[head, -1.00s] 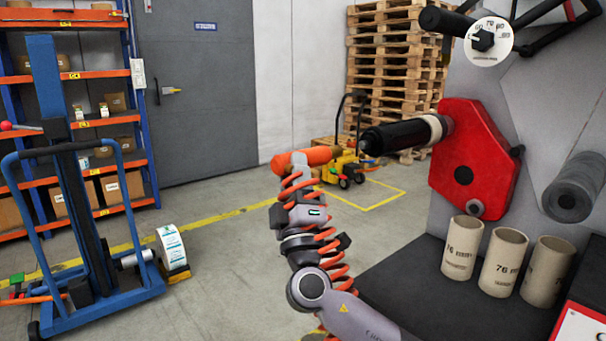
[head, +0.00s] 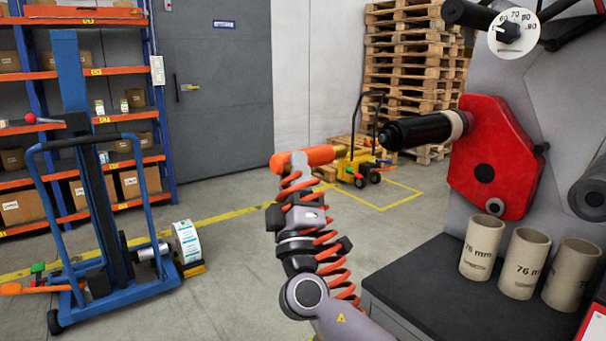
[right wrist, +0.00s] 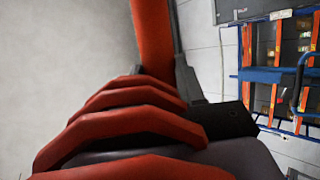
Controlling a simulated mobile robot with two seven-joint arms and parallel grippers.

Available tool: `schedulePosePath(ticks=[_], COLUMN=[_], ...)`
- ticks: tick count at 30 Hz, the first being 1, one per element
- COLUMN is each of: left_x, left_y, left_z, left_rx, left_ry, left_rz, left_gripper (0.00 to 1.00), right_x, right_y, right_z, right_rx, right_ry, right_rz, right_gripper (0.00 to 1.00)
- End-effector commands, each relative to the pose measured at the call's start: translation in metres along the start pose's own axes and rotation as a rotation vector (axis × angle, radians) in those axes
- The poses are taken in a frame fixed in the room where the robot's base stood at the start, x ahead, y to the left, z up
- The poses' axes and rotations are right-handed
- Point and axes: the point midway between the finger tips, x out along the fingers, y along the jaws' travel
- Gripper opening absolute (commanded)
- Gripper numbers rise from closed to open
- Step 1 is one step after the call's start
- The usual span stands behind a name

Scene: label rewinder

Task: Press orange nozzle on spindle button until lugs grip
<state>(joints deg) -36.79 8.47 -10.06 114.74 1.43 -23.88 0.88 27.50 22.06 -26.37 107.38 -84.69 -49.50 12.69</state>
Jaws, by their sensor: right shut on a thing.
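My right gripper (head: 300,165) is shut on the orange nozzle (head: 318,155), which lies nearly level and points right. The nozzle also shows in the right wrist view (right wrist: 151,35), with the orange coiled hose (right wrist: 135,118) in front of it. The black spindle (head: 420,131) sticks out to the left from the red plate (head: 488,140), with a beige core at its root. The nozzle is left of the spindle's free end and a little lower, with a gap in the picture. I cannot make out the button or the lugs. My left gripper is not in view.
Several beige cores (head: 524,263) stand on the black machine shelf (head: 440,285) at lower right. A blue lift cart (head: 100,230) with a label roll (head: 188,244) stands left. A yellow pallet truck (head: 358,168) and stacked pallets (head: 410,60) are behind. Floor between cart and machine is clear.

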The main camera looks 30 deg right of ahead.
Motion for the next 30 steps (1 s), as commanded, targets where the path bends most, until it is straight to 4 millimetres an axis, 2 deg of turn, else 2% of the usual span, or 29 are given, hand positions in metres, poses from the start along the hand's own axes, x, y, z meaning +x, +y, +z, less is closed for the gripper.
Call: schedulePosePath(ticks=[24,30], left_x=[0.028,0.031], left_y=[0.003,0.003], left_z=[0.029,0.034], left_rx=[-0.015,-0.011], left_ry=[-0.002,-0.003], left_rz=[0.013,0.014], left_gripper=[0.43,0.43], right_x=[-0.049,-0.054], right_y=[-0.021,-0.022], right_z=[-0.064,-0.074], right_rx=[0.001,-0.001], right_ry=[-0.001,0.000], right_rz=[0.002,0.002], right_gripper=[0.02,0.02])
